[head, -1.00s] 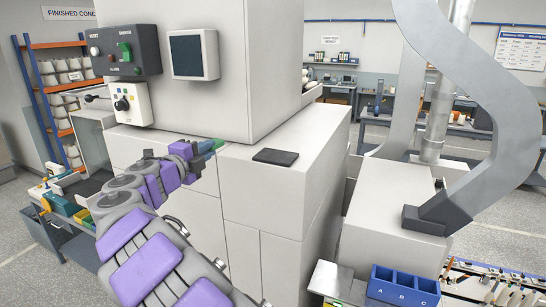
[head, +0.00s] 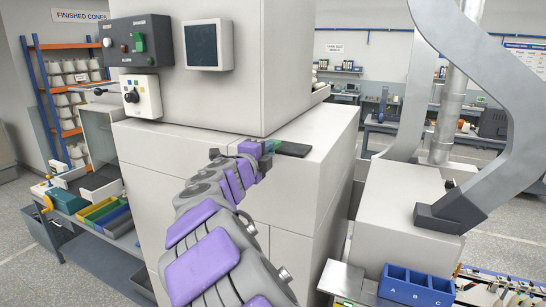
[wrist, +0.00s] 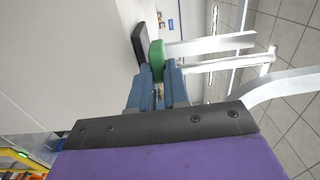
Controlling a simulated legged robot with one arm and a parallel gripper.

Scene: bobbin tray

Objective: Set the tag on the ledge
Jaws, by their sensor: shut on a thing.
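My gripper (head: 266,153) is shut on a green tag (head: 271,146) at the edge of the white machine's flat ledge (head: 318,138). In the wrist view the green tag (wrist: 156,60) sticks out beyond the blue-grey fingers of my gripper (wrist: 157,80). A flat black pad (head: 295,149) lies on the ledge just right of the tag. In the wrist view the black pad (wrist: 139,42) shows beside and beyond the tag; I cannot tell whether they touch.
The machine's upper housing (head: 270,60) rises behind the ledge, with a control box (head: 136,41) at left. A grey duct (head: 490,150) and a blue bin marked A, B, C (head: 416,286) stand at right. The ledge right of the pad is clear.

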